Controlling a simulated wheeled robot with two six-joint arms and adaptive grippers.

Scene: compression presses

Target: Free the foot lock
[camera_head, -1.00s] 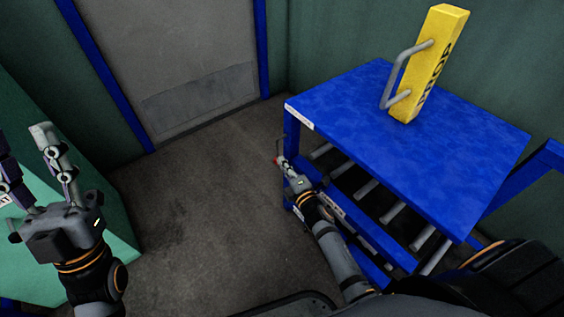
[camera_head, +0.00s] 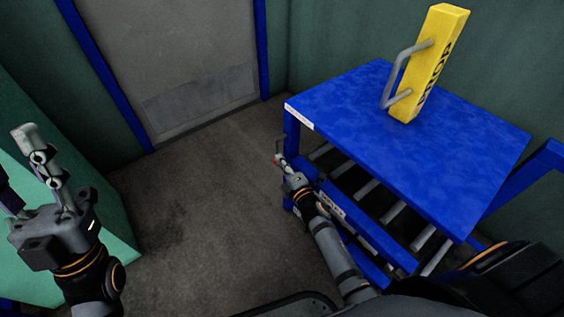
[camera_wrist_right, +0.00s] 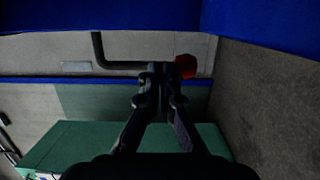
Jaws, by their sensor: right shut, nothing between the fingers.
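A red knob (camera_wrist_right: 186,66) shows in the right wrist view at the right end of a dark bent bar (camera_wrist_right: 120,65). This may be the foot lock, but I cannot be sure. My right gripper (camera_wrist_right: 160,72) is shut and empty, its fingertips in front of the bar just left of the knob; I cannot tell if they touch. My left gripper (camera_head: 14,165) is open and empty at the far left, partly cut off.
The blue table (camera_head: 380,130) has metal rollers under its top. A yellow block with a grey handle (camera_head: 425,70) stands on it. A green cabinet (camera_head: 115,225) is at the left. A grey door (camera_head: 170,60) is behind. The floor between is clear.

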